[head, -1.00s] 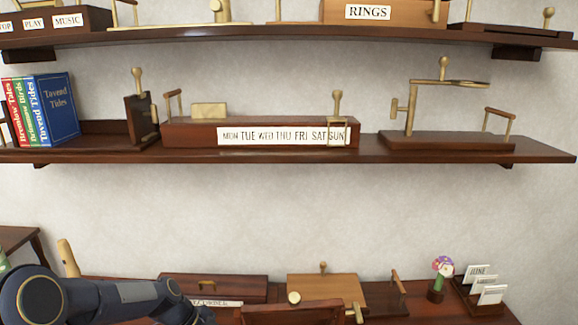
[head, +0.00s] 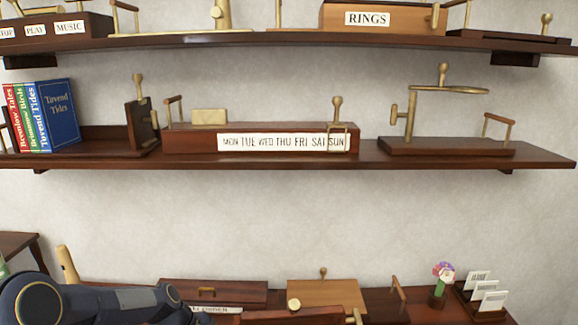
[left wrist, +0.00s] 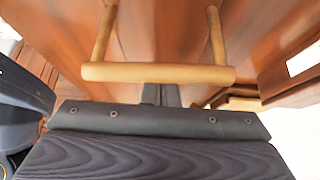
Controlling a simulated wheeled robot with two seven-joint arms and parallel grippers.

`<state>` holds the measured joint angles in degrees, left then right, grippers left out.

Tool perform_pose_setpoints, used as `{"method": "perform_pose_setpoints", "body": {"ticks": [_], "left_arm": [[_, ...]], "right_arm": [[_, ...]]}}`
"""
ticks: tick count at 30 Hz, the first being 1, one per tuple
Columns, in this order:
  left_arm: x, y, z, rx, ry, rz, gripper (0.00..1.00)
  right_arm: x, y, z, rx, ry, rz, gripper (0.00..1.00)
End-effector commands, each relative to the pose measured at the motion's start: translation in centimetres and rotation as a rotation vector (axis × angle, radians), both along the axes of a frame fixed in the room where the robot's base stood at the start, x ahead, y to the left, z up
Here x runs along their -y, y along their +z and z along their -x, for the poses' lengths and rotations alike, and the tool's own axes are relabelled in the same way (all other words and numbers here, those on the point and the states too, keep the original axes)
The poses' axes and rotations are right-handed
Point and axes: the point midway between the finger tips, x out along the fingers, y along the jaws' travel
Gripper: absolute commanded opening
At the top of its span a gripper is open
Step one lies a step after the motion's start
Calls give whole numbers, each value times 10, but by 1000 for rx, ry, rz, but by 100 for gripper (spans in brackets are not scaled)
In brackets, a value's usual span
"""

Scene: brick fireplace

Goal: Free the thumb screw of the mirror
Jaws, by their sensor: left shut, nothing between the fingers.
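A brass stand on a dark wooden base (head: 440,147) is at the right of the middle shelf in the head view. It carries a thin brass oval (head: 465,90), seen nearly edge-on, with a round knob on top; this may be the mirror. A small brass knob (head: 394,114) sticks out left of its post and may be the thumb screw. My left gripper (left wrist: 160,94) is shut and empty in the left wrist view, close to a bar handle (left wrist: 158,73) that partly hides its fingers. I cannot tell whether they touch. My right gripper is not in view.
The middle shelf also holds books (head: 45,115) and a long weekday box (head: 190,138). Below, several wooden boxes, a board (head: 325,292), a flower pot (head: 437,299) and a card rack (head: 490,312) crowd the lower surface. The wall between is bare.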

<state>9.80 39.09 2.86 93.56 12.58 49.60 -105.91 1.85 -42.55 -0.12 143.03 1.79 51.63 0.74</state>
Motion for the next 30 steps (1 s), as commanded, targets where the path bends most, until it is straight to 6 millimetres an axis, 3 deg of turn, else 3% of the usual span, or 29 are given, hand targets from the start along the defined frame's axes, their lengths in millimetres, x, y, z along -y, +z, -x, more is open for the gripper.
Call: {"method": "perform_pose_setpoints", "body": {"ticks": [30], "left_arm": [[0,-9,0,0,0,0,0]], "right_arm": [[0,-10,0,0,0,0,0]]}}
